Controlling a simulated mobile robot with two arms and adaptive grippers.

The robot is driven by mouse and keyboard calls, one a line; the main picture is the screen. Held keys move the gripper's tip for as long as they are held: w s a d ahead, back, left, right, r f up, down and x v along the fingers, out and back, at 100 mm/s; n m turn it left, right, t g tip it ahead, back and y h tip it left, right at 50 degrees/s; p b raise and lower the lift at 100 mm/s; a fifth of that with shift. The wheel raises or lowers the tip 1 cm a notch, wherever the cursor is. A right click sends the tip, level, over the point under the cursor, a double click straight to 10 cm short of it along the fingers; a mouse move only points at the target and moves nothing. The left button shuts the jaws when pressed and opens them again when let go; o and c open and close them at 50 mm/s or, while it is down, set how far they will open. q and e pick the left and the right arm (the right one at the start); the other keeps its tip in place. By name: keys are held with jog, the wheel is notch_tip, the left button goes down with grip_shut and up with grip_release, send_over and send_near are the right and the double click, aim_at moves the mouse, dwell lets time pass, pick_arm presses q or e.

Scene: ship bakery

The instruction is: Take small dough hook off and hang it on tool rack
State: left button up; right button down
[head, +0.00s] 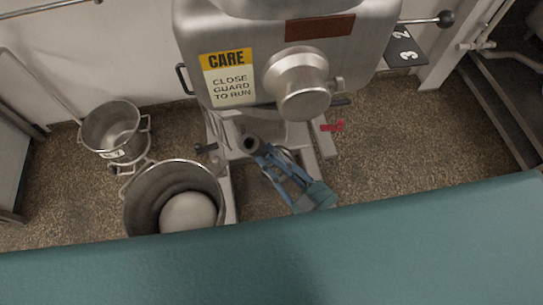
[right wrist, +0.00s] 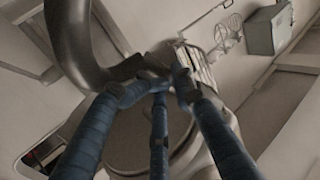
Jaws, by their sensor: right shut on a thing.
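The small dough hook is a dark grey curved metal piece (right wrist: 72,40) in the right wrist view, large and close at the upper left. In the head view only its round end (head: 250,143) shows; the rest is hidden by my fingers. My right gripper (head: 265,158), with blue fingers, is shut on the hook; its fingertips also show in the right wrist view (right wrist: 155,88). The hook's end appears apart from the mixer's hub (head: 302,92), below and left of it. Several tools hang on the wall (right wrist: 227,34), possibly at the tool rack. My left gripper is out of view.
The large mixer (head: 225,35) with a CARE sign stands ahead. A big bowl (head: 137,212) holding a pale mass is on the floor at left, with a smaller pot (head: 90,130) behind it. A grey-green box (right wrist: 268,32) hangs on the wall. Floor at right is clear.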

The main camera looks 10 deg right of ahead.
jog(key=shift+r, duration=0.35)
jog(key=p+v, duration=0.2)
jog(key=v, duration=2)
jog(key=shift+s, duration=0.25)
dwell(2.0)
jog(key=shift+d, duration=0.1)
dwell(0.4)
